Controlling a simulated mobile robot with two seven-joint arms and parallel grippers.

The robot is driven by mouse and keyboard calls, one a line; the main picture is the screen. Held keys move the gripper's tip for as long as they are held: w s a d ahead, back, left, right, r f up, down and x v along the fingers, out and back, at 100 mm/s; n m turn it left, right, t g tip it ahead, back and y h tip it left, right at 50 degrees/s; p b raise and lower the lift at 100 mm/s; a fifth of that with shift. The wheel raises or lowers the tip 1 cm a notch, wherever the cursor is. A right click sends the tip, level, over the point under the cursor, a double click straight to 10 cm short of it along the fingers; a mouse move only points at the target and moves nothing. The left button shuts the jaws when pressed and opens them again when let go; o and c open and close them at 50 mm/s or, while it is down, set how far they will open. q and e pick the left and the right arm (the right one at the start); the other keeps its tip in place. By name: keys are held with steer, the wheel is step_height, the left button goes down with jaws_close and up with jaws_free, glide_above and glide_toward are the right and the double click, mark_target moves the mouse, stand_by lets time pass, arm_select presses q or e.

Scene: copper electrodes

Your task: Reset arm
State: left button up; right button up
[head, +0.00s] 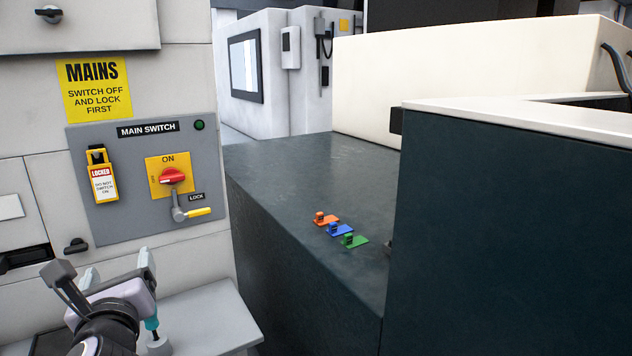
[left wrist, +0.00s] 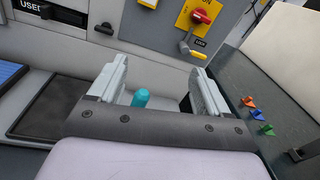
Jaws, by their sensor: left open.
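My left gripper (head: 118,270) is at the lower left of the head view, in front of the switch cabinet and below its panel. In the left wrist view my left gripper (left wrist: 158,82) has its two fingers wide apart with nothing held between them. A teal-topped object (left wrist: 141,98) shows beyond the gap between the fingers; its teal part also shows beside the gripper in the head view (head: 152,323). My right gripper is in neither view.
The main switch panel (head: 110,222) carries a red rotary switch (head: 172,176), a yellow-handled lock lever (head: 198,212) and a locked tag (head: 103,184). Orange (head: 326,219), blue (head: 340,230) and green (head: 354,241) pieces lie on the dark counter (head: 285,165). A grey shelf (head: 215,320) juts below the panel.

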arm_select(q)
steer(key=s+d+f+n+g+h, duration=0.1)
steer(key=s+d+f+n+h, duration=0.2)
steer(key=f, duration=0.5)
steer(key=s+d+f+n+g+h, duration=0.15)
steer(key=f+n, duration=0.25)
steer(key=f, duration=0.4)
steer(key=s+d+f+n+g+h, duration=0.1)
steer(key=s+d+f+n+h, duration=0.2)
steer(key=f, duration=0.5)
steer(key=s+d+f+n+g+h, duration=0.1)
steer(key=s+f+n+g+h, duration=0.1)
steer(key=s+f+n, duration=1)
steer(key=shift+s+d+f+n, duration=0.25)
steer(key=shift+s+n, duration=0.5)
steer(key=shift+n, duration=1.45)
steer(key=shift+h, duration=0.25)
steer(key=shift+c, duration=0.3)
